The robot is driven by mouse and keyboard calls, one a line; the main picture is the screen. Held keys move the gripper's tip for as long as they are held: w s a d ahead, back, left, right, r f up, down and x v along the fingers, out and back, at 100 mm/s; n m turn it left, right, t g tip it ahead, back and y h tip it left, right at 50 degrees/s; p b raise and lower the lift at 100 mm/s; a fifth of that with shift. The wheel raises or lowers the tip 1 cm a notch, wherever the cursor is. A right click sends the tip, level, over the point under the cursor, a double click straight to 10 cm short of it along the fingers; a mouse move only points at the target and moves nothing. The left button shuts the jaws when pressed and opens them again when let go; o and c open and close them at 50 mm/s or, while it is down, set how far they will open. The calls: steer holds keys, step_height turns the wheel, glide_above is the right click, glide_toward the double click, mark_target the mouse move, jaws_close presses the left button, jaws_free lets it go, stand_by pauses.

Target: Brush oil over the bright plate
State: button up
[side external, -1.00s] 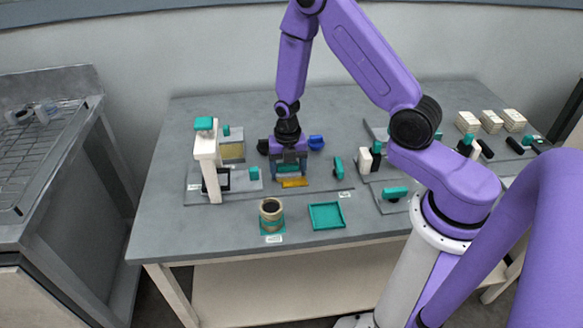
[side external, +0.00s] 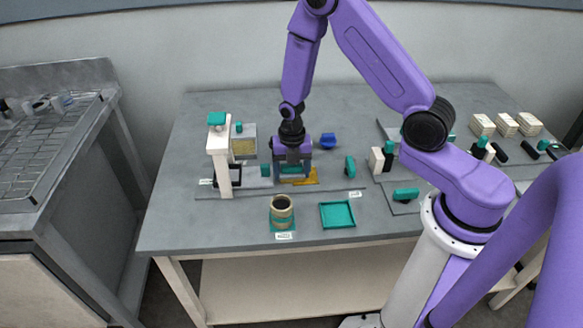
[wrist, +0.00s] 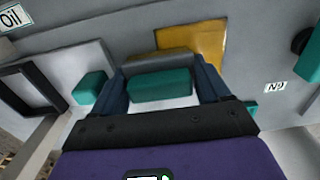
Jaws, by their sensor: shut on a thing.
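My gripper (side external: 293,172) is low over the middle of the table, shut on a teal block-like handle (wrist: 160,90). A grey bar lies along the handle's far side in the wrist view; any bristles are hidden. A shiny golden plate (wrist: 205,40) lies flat just beyond the held tool, partly covered by it. In the side view the plate (side external: 313,178) shows to the right of and below the gripper. I cannot tell whether the tool touches it. A tan jar (side external: 282,215) with a dark opening stands near the table's front edge.
A white post (side external: 219,160) with a teal top stands left of my gripper, with a black frame (wrist: 28,90) at its foot. A teal tray (side external: 338,214) lies at the front. A blue object (side external: 327,140) is behind. A teal block (side external: 350,167) stands to the right.

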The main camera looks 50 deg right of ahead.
mark_target(311, 177)
steer(key=shift+s+d, duration=0.9)
steer(key=shift+s, duration=0.15)
steer(key=shift+s, duration=0.1)
steer(key=shift+s+d, duration=1.65)
steer(key=shift+d, duration=0.2)
steer(key=shift+w+a, duration=0.15)
steer(key=shift+w, duration=0.05)
steer(key=shift+w+a+f, duration=0.1)
steer(key=shift+w+a, duration=0.75)
steer(key=shift+a, duration=0.05)
steer(key=shift+w+a, duration=0.9)
steer(key=shift+w, duration=0.1)
